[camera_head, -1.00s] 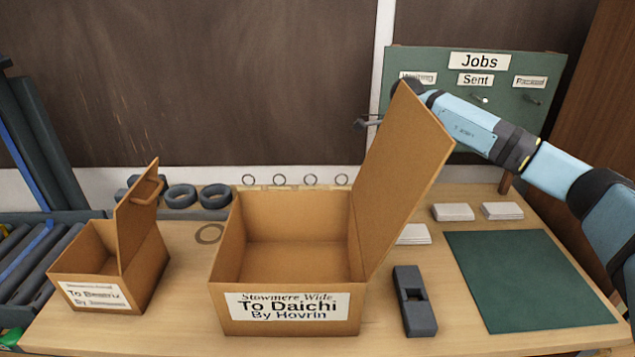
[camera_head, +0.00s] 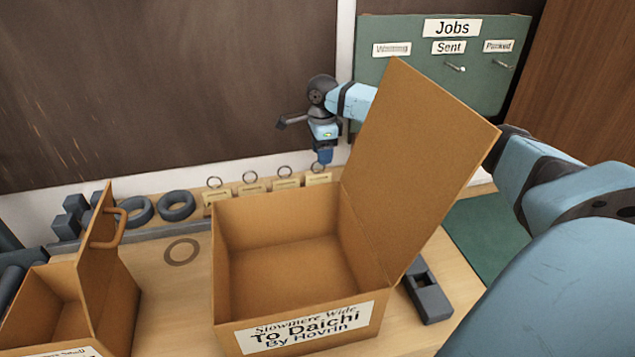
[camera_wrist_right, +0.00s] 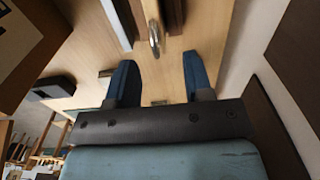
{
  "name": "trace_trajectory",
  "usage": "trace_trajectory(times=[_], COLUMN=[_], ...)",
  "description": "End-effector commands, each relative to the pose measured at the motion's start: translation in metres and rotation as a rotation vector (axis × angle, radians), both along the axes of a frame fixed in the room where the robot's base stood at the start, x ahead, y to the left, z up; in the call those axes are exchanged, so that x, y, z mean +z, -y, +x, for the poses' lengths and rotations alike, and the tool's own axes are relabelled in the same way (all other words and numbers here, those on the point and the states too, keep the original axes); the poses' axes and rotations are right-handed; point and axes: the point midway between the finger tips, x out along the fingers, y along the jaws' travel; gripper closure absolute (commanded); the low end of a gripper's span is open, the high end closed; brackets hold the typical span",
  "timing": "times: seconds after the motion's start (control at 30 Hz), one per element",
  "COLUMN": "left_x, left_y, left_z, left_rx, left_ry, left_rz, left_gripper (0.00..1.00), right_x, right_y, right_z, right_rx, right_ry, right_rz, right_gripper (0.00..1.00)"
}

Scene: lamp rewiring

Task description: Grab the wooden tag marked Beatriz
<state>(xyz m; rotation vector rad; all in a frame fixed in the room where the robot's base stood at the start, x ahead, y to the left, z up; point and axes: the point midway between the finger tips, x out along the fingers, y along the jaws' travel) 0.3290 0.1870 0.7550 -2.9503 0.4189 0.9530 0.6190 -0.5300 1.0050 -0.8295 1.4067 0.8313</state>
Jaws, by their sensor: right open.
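Several small wooden tags with rings stand in a row along the back of the bench behind the large box. They include a leftmost tag (camera_head: 217,196), a second tag (camera_head: 252,188), a third tag (camera_head: 287,184) and a rightmost tag (camera_head: 318,179). Their lettering is too small to read, so I cannot tell which is Beatriz. My right gripper (camera_head: 324,157) points down just above the rightmost tag's ring. In the right wrist view its blue fingers (camera_wrist_right: 157,65) are open, with a metal ring (camera_wrist_right: 154,39) ahead between them and nothing gripped. My left gripper is out of view.
The open box labelled "To Daichi" (camera_head: 300,328) stands in front of the tags, its raised lid beside my right arm. A smaller open box (camera_head: 113,290) is at left. Black rings (camera_head: 177,205) lie left of the tags. The Jobs board (camera_head: 400,75) stands behind.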

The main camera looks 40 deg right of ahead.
Motion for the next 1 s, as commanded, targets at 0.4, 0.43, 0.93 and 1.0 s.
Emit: trace_trajectory(times=[0.4,0.43,0.93,1.0], left_x=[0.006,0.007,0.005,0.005], left_y=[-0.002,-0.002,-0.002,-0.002], left_z=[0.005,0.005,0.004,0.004], left_rx=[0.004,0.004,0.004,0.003], left_ry=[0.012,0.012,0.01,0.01], left_rz=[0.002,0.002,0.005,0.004], left_gripper=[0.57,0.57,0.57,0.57], right_x=[-0.036,-0.041,-0.063,-0.063], right_y=[-0.005,-0.006,-0.005,-0.005], right_z=[-0.002,-0.002,-0.001,-0.001], right_rx=[0.001,0.001,0.001,0.001], right_ry=[-0.002,-0.003,0.001,0.001], right_rz=[0.0,0.001,0.0,0.0], right_gripper=[0.53,0.53,0.78,0.95])
